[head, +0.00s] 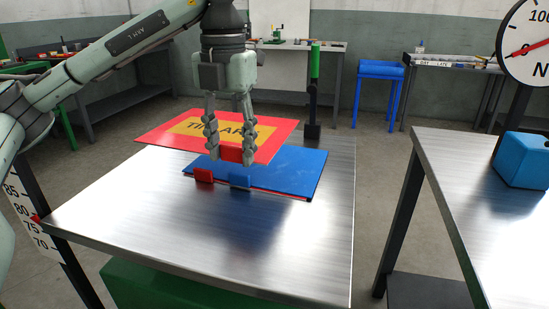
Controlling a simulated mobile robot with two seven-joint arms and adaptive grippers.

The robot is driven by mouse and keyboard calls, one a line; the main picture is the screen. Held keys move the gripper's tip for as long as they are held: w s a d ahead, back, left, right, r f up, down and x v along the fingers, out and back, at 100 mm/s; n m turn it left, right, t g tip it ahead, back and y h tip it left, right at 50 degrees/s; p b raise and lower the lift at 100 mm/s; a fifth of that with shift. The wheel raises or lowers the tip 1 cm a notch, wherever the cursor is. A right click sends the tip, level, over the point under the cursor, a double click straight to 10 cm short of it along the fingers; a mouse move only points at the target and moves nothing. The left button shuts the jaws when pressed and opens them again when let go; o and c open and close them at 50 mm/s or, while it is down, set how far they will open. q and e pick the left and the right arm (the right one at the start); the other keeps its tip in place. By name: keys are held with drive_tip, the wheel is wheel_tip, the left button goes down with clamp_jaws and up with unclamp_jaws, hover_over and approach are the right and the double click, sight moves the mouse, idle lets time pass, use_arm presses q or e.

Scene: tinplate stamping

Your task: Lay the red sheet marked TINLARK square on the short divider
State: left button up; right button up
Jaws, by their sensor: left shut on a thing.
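The red sheet (171,135) has a yellow panel with dark lettering, partly hidden by my fingers, that reads like TINLARK. My left gripper (231,157) is shut on a red tab at the sheet's near edge. The sheet appears raised above the table, and in the picture it covers the far left part of a blue sheet (290,170). The blue sheet lies on a low stack, with a thin red edge showing under it. A red tab (204,175) and a blue tab (240,181) stand at the stack's near edge. I cannot tell which piece is the short divider. My right gripper is not in view.
The metal table (200,240) is bare in front of the stack. A second metal table (460,190) on the right bears a blue block (522,160) beneath a dial (527,45). A green-handled tool (314,90) stands behind the table's far edge.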

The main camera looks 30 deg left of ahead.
sight(279, 148)
use_arm(q)
drive_tip(key=w+d+f, duration=0.1)
drive_tip(key=w+f, duration=0.1)
drive_tip(key=w, duration=0.1)
drive_tip(key=shift+w+d+f+b, duration=0.1)
drive_tip(key=shift+d+f+b, duration=0.25)
drive_tip(key=shift+d+b, duration=0.05)
drive_tip(key=w+f, duration=0.1)
drive_tip(key=w, duration=0.1)
drive_tip(key=w+d+f, duration=0.1)
drive_tip(key=w, duration=0.1)
drive_tip(key=w+d+f+p, duration=0.1)
drive_tip(key=w, duration=0.1)
drive_tip(key=shift+d+f, duration=0.15)
drive_tip(key=shift+f, duration=0.15)
wheel_tip(279, 148, down, 4)
drive_tip(key=shift+r, duration=0.1)
drive_tip(key=shift+w, duration=0.1)
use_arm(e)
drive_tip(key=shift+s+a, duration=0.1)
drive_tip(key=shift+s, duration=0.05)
use_arm(q)
drive_tip(key=shift+f, duration=0.2)
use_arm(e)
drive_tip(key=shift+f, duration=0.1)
use_arm(q)
drive_tip(key=o, duration=1.2)
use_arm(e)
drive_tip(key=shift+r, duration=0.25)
